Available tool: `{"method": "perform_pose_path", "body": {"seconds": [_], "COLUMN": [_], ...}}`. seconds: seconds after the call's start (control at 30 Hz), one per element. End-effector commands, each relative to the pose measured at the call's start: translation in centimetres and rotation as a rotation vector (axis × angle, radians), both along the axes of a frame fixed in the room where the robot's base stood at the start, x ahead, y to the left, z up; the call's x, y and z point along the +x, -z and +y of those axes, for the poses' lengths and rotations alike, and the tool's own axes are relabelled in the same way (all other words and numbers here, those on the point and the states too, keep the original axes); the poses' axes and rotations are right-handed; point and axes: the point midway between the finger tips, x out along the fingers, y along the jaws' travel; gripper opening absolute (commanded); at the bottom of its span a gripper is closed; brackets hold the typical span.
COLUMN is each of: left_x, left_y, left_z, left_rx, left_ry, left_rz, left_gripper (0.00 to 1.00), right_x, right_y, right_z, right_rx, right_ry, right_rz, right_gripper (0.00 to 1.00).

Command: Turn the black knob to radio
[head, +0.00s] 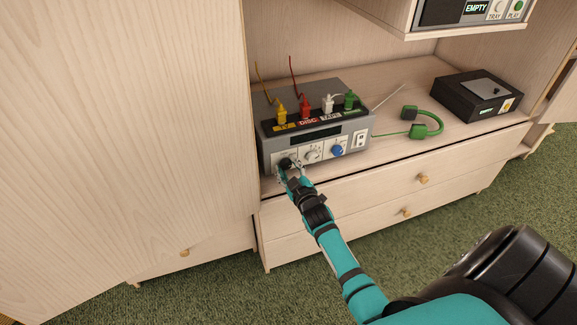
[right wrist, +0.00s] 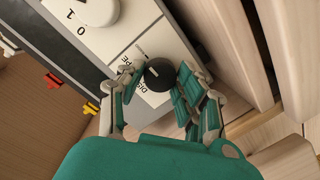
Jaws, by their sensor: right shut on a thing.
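The black knob (head: 285,163) is at the lower left of the front of a grey receiver (head: 270,147) on the cabinet. My right gripper (head: 288,171) is at the knob. In the right wrist view the two teal fingers of the gripper (right wrist: 158,82) are closed around the sides of the black knob (right wrist: 158,73). Letters reading DISC and part of TAPE show on the white panel beside it. The radio label is not readable, and I cannot tell which label the knob points to. My left gripper is not in view.
A white knob (head: 312,155) and a blue knob (head: 338,150) sit right of the black one. Yellow, red, white and green plugs (head: 350,99) stand on top. Green headphones (head: 424,122) and a black box (head: 476,95) lie to the right. A tall wooden panel (head: 130,120) stands left.

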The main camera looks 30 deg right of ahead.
Motion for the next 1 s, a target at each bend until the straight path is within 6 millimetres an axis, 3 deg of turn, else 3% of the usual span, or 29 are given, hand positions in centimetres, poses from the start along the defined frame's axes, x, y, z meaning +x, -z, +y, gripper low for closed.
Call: {"method": "perform_pose_path", "body": {"seconds": [0.57, 0.6, 0.7, 0.77, 1.0], "left_x": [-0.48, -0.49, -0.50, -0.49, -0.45], "left_y": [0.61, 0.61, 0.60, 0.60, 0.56], "left_z": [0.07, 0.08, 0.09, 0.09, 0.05], "left_rx": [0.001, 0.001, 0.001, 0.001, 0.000], "left_ry": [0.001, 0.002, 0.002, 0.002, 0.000], "left_rz": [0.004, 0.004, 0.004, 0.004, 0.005], "left_gripper": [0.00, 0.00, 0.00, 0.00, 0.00], "right_x": [-0.08, -0.08, -0.06, -0.05, -0.07], "right_y": [0.22, 0.22, 0.19, 0.16, 0.07], "right_z": [-0.01, -0.01, 0.00, 0.00, 0.03], "right_rx": [0.032, 0.032, 0.031, 0.031, 0.030], "right_ry": [0.001, 0.001, 0.000, 0.000, 0.000], "right_rz": [-0.003, -0.003, -0.004, -0.005, -0.006], "right_gripper": [0.03, 0.40, 0.54, 0.58, 0.58]}}
